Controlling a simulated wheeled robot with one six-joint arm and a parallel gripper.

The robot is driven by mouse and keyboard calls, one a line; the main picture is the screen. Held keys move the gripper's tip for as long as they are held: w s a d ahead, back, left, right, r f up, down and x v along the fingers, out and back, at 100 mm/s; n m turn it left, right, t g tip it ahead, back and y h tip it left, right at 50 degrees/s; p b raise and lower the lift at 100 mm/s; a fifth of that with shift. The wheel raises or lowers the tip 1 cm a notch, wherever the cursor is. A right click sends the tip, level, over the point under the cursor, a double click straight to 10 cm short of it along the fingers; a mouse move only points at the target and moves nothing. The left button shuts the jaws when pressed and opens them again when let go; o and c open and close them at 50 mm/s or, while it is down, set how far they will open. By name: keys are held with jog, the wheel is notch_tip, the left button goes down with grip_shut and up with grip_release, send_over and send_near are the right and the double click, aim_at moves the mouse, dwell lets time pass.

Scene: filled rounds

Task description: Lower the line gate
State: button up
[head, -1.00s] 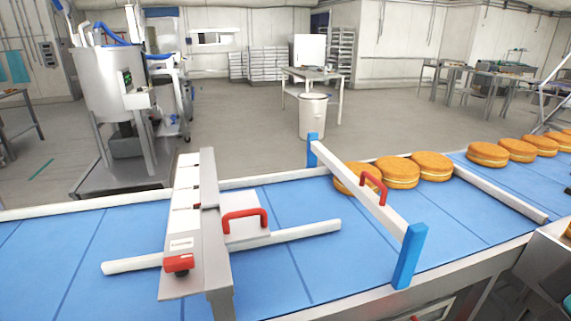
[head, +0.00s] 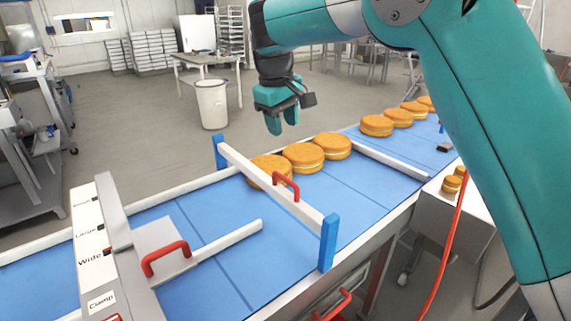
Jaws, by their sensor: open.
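The line gate (head: 255,180) is a white bar with a red handle (head: 286,186). It spans the blue conveyor (head: 215,215) between two blue posts (head: 328,243), right in front of the nearest filled round (head: 268,168). The bar sits raised near the post tops. My gripper (head: 282,124) is teal and points down above the far side of the belt, behind the row of rounds and apart from the gate. Its two fingers look parted with nothing between them.
Several filled rounds (head: 333,145) stand in a row behind the gate. A guide panel with a red handle (head: 166,258) and a marked box (head: 88,235) are at the left. A white bin (head: 212,104) stands on the floor beyond. The belt left of the gate is clear.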

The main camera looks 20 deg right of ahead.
jog(key=w, duration=0.4)
jog(key=m, duration=0.1)
send_near(286, 178)
jog(key=f, duration=0.3)
jog(key=d+f, duration=0.1)
jog(key=f, duration=0.2)
jog(key=w+f+p, duration=0.1)
jog(key=f, duration=0.1)
jog(key=shift+d+f, duration=0.2)
jog(key=shift+f, duration=0.2)
grip_shut()
